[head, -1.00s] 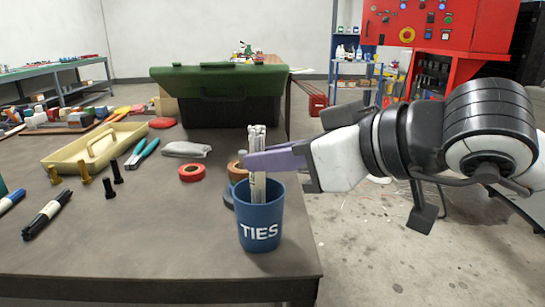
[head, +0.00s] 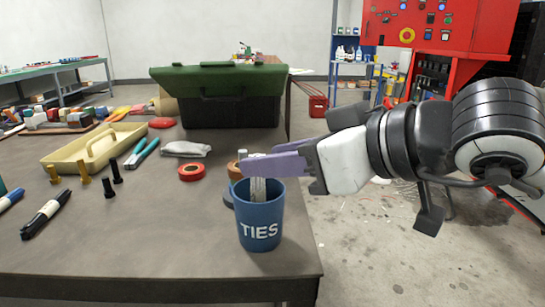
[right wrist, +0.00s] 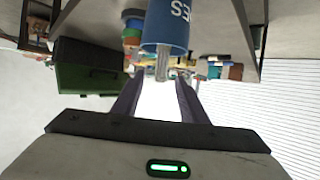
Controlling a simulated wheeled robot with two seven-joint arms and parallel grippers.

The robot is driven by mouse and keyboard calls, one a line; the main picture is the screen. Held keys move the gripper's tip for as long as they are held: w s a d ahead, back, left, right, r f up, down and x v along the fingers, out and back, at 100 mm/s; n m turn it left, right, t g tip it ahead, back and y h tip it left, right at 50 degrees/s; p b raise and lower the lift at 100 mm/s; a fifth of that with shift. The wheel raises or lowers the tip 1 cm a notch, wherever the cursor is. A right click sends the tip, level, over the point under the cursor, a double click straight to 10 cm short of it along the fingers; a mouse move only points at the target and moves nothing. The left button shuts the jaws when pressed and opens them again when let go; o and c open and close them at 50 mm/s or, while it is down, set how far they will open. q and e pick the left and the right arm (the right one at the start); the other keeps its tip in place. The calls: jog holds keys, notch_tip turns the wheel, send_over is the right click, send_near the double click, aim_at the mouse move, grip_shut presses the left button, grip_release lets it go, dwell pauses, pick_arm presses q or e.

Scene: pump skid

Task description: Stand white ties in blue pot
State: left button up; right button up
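The blue pot (head: 260,225), marked TIES, stands upright near the right front edge of the table. The white ties (head: 257,190) stand in it, with their upper part partly hidden behind a finger. The right wrist view also shows the pot (right wrist: 165,30) and the ends of the ties (right wrist: 162,68). My right gripper (head: 262,162) is just above the pot rim. Its purple fingers are apart on either side of the ties, and the right wrist view shows a clear gap between them (right wrist: 157,92). My left gripper is not in view.
Behind the pot are a red tape roll (head: 191,172), a folded grey cloth (head: 186,149) and a dark toolbox with a green lid (head: 225,105). The table's front middle is clear.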

jog(key=v, duration=0.9)
jog(key=shift+s+d+p, duration=0.25)
jog(key=shift+p, duration=0.2)
